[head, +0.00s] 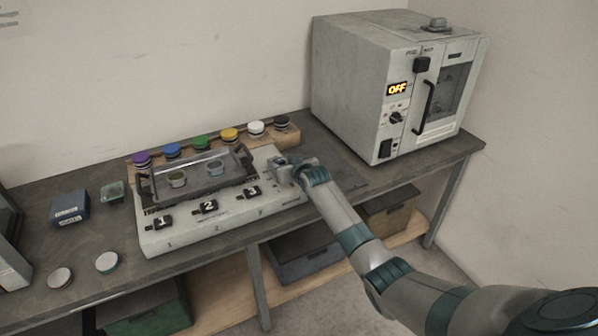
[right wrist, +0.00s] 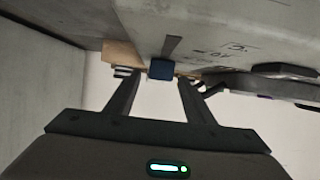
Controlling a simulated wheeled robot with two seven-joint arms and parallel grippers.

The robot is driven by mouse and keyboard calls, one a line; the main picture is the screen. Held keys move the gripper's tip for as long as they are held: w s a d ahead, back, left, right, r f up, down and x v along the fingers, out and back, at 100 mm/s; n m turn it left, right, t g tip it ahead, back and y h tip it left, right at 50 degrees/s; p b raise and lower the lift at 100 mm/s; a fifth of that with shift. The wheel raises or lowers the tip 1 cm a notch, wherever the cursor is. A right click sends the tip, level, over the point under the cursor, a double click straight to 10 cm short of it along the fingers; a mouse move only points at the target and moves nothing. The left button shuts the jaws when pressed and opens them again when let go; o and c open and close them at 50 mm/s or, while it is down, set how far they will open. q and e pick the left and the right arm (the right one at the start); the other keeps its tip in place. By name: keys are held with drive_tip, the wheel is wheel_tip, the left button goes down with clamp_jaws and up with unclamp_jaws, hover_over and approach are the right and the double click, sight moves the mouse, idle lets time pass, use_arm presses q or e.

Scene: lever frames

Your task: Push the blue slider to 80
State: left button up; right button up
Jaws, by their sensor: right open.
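The blue slider (right wrist: 160,69) is a small dark blue block at the edge of the pale panel in the right wrist view. A dark slot runs from it along the panel. My right gripper (right wrist: 157,82) is open, with its two fingers on either side of the blue slider; I cannot tell whether they touch it. In the head view my right gripper (head: 283,170) is at the right end of the white panel (head: 225,237) and hides the slider there. The scale's 80 mark cannot be read. My left gripper is not in view.
A grey tray (head: 212,188) with two small jars rests on the panel, above black tiles marked 1, 2 and 3. Several coloured-lid jars stand in a wooden rack (head: 287,139) behind. A white oven (head: 350,85) reading OFF stands at right. Bare bench lies between panel and oven.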

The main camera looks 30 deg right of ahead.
drive_tip(key=b+v, duration=0.1)
drive_tip(key=v, duration=1.3)
drive_tip(key=shift+b, duration=0.4)
drive_tip(key=shift+a, duration=0.1)
